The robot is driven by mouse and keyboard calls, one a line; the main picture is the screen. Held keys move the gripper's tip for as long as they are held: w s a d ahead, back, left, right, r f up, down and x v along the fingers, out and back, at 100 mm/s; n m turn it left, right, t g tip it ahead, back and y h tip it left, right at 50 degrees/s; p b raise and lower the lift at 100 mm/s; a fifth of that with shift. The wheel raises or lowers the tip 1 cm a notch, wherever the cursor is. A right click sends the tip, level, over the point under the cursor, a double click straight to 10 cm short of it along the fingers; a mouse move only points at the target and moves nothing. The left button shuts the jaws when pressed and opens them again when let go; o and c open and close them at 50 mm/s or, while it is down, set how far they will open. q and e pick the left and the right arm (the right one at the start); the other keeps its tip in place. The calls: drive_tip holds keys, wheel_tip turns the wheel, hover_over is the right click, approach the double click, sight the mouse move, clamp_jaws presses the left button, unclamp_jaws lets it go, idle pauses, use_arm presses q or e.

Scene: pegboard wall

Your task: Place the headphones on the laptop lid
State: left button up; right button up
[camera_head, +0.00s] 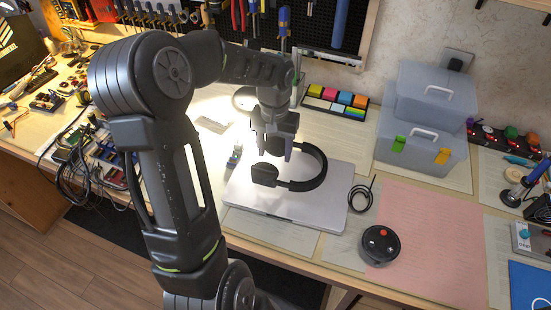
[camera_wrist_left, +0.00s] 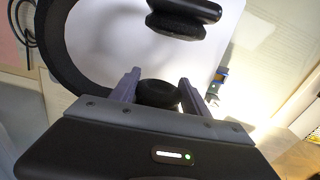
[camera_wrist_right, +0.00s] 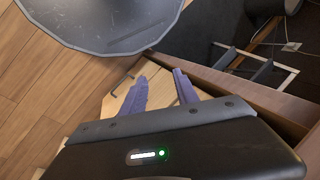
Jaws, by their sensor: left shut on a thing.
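The closed silver laptop (camera_head: 285,208) lies flat on the workbench. The black headphones (camera_head: 318,176) are over its lid, with one ear cup toward the front left and the band curving to the right. I cannot tell whether they touch the lid. My left gripper (camera_head: 275,152) points down over the laptop, shut on the headphones' far ear cup. In the left wrist view that ear cup (camera_wrist_left: 158,93) sits between the fingers, and the other ear cup (camera_wrist_left: 180,22) is free. My right gripper (camera_wrist_right: 160,82) is open and empty, away from the laptop, in the right wrist view.
A coiled black cable (camera_head: 361,196) and a round black device (camera_head: 380,245) are right of the laptop. A pink sheet (camera_head: 435,235) lies beyond. Clear stacked boxes (camera_head: 424,150) and a sticky-note tray (camera_head: 335,100) stand behind. Tangled cables (camera_head: 75,165) are at left.

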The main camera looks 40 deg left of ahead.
use_arm(q)
drive_tip(key=shift+f, duration=1.8)
drive_tip(key=shift+f, duration=0.1)
drive_tip(key=shift+f, duration=0.15)
drive_tip(key=o, duration=1.6)
drive_tip(key=shift+c, duration=0.2)
wheel_tip(320, 180, up, 12)
drive_tip(key=shift+r, duration=0.25)
